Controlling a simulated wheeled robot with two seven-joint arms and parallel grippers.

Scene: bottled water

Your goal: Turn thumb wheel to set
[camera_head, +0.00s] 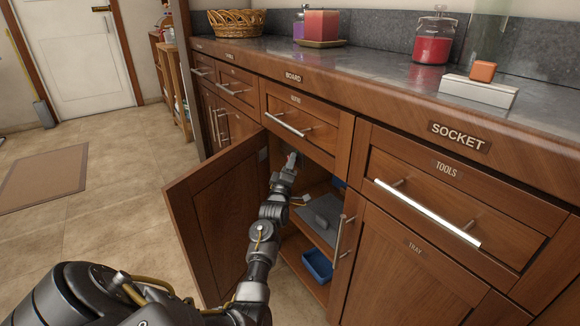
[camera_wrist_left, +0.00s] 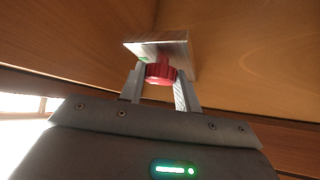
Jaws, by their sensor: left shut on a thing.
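A red ribbed thumb wheel (camera_wrist_left: 160,74) shows in the left wrist view, set under a pale metal housing (camera_wrist_left: 152,46) fixed to the wooden inside of a cabinet. My left gripper (camera_wrist_left: 160,90) is shut on the wheel, with one finger at each side of it. In the head view my left arm reaches into the open cabinet, and my left gripper (camera_head: 292,160) is near its upper inside; the wheel cannot be seen there. My right gripper is not in view.
The cabinet door (camera_head: 222,218) stands open to the left of my arm. A grey item (camera_head: 322,216) and a blue bin (camera_head: 318,264) are on the shelves below. The counter above holds a red jar (camera_head: 432,46) and a basket (camera_head: 237,23).

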